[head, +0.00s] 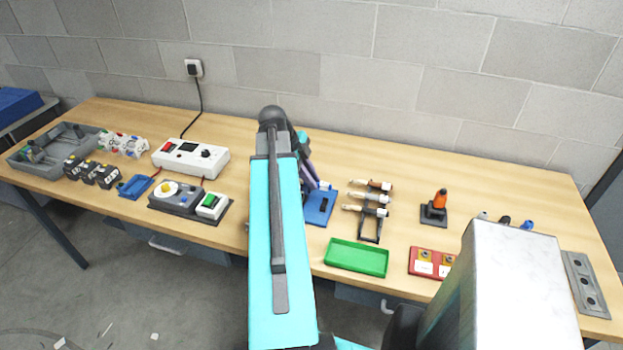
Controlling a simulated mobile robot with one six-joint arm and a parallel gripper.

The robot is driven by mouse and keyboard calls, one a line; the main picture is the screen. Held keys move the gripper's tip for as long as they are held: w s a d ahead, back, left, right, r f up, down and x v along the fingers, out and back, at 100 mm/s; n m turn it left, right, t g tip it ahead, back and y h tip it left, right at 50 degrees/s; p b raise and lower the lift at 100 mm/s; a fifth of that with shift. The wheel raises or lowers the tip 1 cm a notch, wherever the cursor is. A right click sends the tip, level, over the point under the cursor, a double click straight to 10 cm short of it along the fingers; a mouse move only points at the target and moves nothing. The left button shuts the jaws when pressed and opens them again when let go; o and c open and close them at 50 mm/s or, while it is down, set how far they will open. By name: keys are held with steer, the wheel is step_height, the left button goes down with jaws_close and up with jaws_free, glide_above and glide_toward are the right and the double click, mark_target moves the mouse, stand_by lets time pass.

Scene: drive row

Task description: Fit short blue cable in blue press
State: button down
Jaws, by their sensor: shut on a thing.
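The blue press (317,209) stands on the bench, just right of my upright arm, which hides its left part. My gripper (314,182) is low over the press and mostly hidden behind my own arm. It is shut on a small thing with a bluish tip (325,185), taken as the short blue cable. The tip is at the press, but I cannot tell whether it is seated or only above it. Other short cables (367,210) with pale bodies and dark or brown ends lie on a black rack right of the press.
A green tray (356,258) and a red block (431,263) lie near the front edge. A black stand with an orange tool (435,208) is further right. A white instrument (190,158), a grey switch box (187,203) and a grey bin (40,152) fill the left.

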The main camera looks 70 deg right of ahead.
steer(key=shift+f, duration=0.2)
steer(key=shift+f+b, duration=1.95)
steer(key=shift+f, duration=0.85)
steer(key=shift+f+b, duration=0.35)
steer(key=shift+f, duration=0.15)
steer(key=c, duration=1.6)
jaws_free()
steer(key=shift+c, duration=0.2)
steer(key=b+v, duration=0.3)
steer(key=v, duration=1)
steer(key=shift+r, duration=0.35)
steer(key=shift+w+a+r, duration=0.1)
steer(key=shift+w+r, duration=0.05)
